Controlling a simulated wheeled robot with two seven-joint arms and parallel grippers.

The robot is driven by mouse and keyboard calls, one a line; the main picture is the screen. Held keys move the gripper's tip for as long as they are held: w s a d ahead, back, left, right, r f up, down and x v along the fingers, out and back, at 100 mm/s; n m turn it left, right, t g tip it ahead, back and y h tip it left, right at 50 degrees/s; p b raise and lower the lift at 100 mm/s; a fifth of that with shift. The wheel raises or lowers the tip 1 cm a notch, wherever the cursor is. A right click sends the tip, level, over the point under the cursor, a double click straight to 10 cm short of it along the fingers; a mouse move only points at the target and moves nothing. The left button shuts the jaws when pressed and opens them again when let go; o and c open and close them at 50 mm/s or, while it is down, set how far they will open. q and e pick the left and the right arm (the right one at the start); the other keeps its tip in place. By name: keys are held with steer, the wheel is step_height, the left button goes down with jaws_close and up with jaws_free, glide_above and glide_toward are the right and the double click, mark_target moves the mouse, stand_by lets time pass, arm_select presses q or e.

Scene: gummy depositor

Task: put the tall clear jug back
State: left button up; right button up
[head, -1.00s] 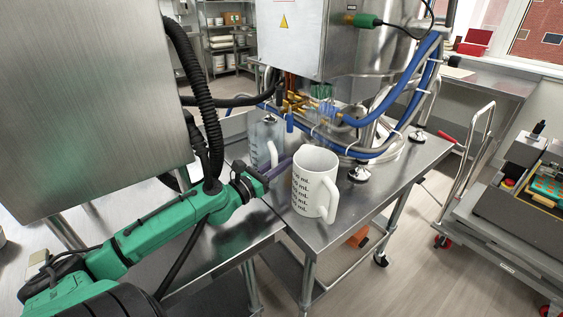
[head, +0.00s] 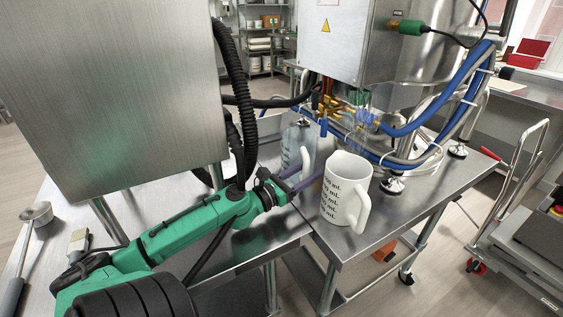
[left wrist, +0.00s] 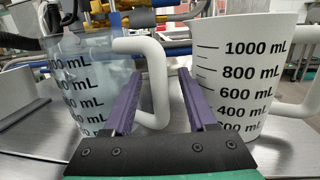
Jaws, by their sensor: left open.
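A white jug (head: 342,192) with mL marks stands just right of the gripper. My right gripper is not in view.
The white jug is close to my right finger, its handle pointing right. A steel cabinet (head: 130,95) with a black hose (head: 236,90) stands at the left. Blue hoses (head: 440,108) and the machine (head: 325,40) close off the back. A metal scoop (head: 37,213) lies at the far left.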

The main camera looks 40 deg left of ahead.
arm_select(q)
steer(key=b+v, duration=0.1)
steer(key=v, duration=1.1)
steer(key=shift+s, duration=0.25)
